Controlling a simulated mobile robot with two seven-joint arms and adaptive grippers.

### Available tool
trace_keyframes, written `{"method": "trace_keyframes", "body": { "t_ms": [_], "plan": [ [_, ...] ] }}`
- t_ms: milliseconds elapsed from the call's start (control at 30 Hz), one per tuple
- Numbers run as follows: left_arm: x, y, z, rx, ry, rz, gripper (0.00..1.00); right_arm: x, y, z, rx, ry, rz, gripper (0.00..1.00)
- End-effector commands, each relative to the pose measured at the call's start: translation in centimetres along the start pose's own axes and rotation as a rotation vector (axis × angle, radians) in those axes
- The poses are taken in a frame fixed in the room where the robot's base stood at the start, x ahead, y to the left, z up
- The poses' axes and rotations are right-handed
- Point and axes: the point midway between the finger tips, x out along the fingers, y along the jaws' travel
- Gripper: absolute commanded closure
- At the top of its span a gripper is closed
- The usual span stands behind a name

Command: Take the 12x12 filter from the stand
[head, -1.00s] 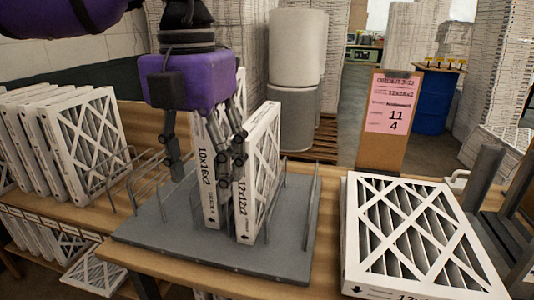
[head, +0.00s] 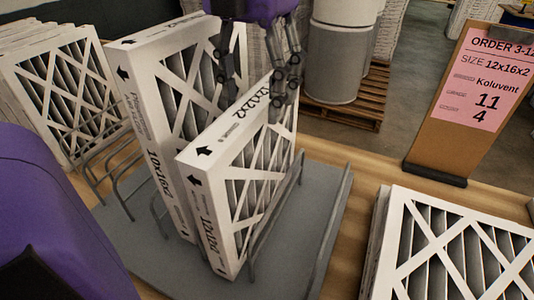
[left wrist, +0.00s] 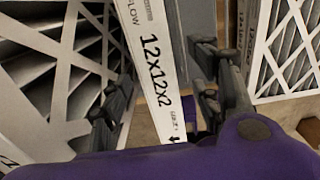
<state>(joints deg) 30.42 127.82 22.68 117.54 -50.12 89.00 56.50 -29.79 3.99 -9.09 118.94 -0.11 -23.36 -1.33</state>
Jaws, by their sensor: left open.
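The 12x12x2 filter (head: 243,180) stands upright on edge in a slot of the grey wire stand (head: 322,215), with white card frame and pleated face. A taller 10x16x2 filter (head: 178,110) stands just to its left in the same stand. My left gripper (head: 258,88) is open above the 12x12x2 filter, its fingers either side of the top edge. In the left wrist view the filter's labelled edge (left wrist: 152,70) runs between the open fingers. A purple arm part of mine covers the lower left of the head view. My right gripper is not seen.
Several filters (head: 65,95) stand in a row at the left. Grey drums on a pallet (head: 345,100) are behind.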

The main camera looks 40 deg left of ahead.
Motion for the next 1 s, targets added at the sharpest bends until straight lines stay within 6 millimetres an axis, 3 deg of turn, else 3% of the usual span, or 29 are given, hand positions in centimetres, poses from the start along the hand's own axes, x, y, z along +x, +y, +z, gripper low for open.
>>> {"method": "trace_keyframes", "body": {
  "t_ms": [600,867,1000],
  "plan": [
    [7.4,0.3,0.2,0.001,0.003,0.000,0.43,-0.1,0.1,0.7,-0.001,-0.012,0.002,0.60],
    [7.7,0.3,0.2,0.000,0.001,-0.001,0.43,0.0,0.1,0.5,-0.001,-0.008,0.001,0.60],
    [7.7,0.3,0.2,0.000,0.001,0.000,0.57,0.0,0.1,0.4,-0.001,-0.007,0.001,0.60]
  ]
}}
